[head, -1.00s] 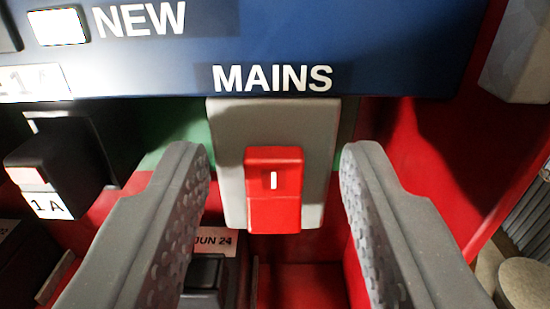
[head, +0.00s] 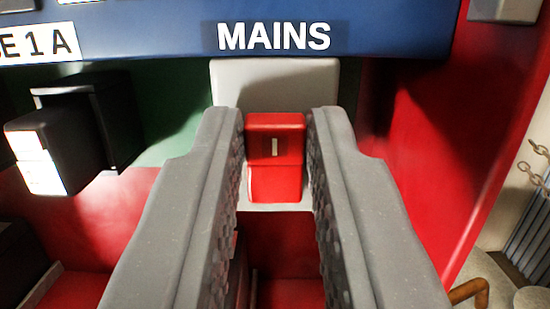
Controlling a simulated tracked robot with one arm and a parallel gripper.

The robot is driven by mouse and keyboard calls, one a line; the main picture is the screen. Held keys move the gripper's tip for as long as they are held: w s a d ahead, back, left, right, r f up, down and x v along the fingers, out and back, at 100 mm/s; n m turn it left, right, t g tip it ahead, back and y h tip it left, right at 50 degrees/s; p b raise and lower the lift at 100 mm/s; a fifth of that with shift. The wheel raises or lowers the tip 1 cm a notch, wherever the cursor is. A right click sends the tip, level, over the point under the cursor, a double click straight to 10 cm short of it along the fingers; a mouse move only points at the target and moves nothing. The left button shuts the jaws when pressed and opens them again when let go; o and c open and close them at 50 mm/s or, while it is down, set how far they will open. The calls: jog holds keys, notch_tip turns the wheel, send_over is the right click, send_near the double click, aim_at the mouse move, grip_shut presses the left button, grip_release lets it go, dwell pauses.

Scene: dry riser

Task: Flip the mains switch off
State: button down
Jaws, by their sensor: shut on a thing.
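The mains switch is a red rocker (head: 275,155) with a pale upright mark on its upper half. It sits on a light grey plate (head: 275,82) under a blue panel with the white word MAINS (head: 273,37). My gripper (head: 276,150) has its two grey textured fingers on the left and right sides of the red rocker, shut on it. The fingers cover the sides of the grey plate. The rocker's lower half shows between the fingers.
A black block (head: 65,140) with a pale front sticks out to the left of the switch, with a white label (head: 40,42) above it. A red wall (head: 420,150) stands to the right. A chain (head: 537,170) hangs at the far right.

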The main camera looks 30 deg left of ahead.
jog(key=shift+f+t+b, duration=0.3)
jog(key=shift+t+b, duration=0.15)
jog(key=shift+t, duration=0.15)
jog(key=shift+d, duration=0.1)
jog(key=c, duration=1.3)
grip_release()
jog(key=shift+r, duration=0.1)
jog(key=shift+s, duration=0.1)
jog(key=v, duration=1.3)
jog(key=shift+s+d+f, duration=0.15)
jog(key=shift+d+f, duration=0.15)
jog(key=shift+f, duration=0.05)
